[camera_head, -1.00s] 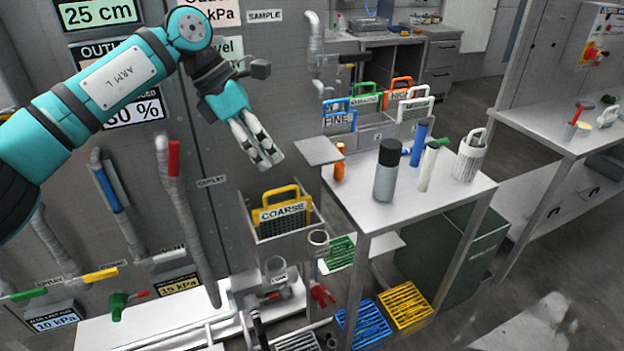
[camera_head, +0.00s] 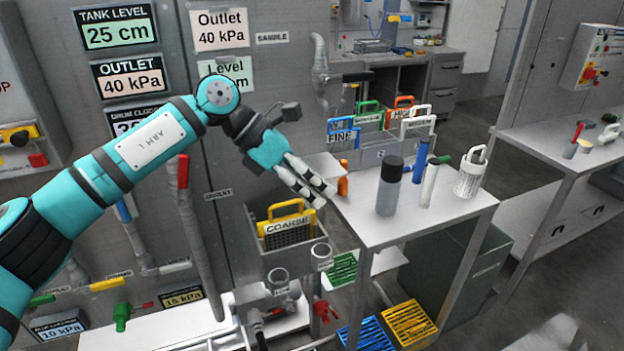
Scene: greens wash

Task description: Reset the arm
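My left arm (camera_head: 150,145) is teal and black and comes in from the left. An orange cylinder (camera_head: 343,185) shows just beside the fingertips, partly hidden. My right gripper is not in view.
A dark-capped grey bottle (camera_head: 387,193), a blue cylinder (camera_head: 420,160), a white cylinder (camera_head: 429,185) and a white basket (camera_head: 469,175) stand on the table. The yellow COARSE screen (camera_head: 289,222) sits in a holder below the gripper. Blue and yellow grates (camera_head: 410,323) lie low down.

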